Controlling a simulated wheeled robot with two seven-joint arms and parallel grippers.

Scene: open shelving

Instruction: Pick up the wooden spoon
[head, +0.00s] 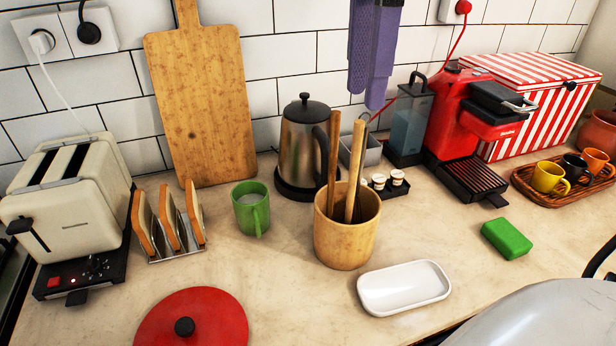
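A round wooden utensil pot (345,240) stands on the counter near the middle of the head view. Two wooden handles rise from it close together: a darker brown one (333,160) on the left and a paler one (355,165) on the right. Their lower ends are hidden inside the pot, so I cannot tell which handle is the wooden spoon. Dark whisk-like wires show inside the pot at the right. I see no fingers of my left or right gripper, and nothing touches the handles.
A white dish (404,288) lies front right of the pot, and a kettle (299,140) stands behind it. A green mug (251,208) and toast rack (168,225) are left. A red lid (192,322) is in front. A green sponge (507,238) lies right.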

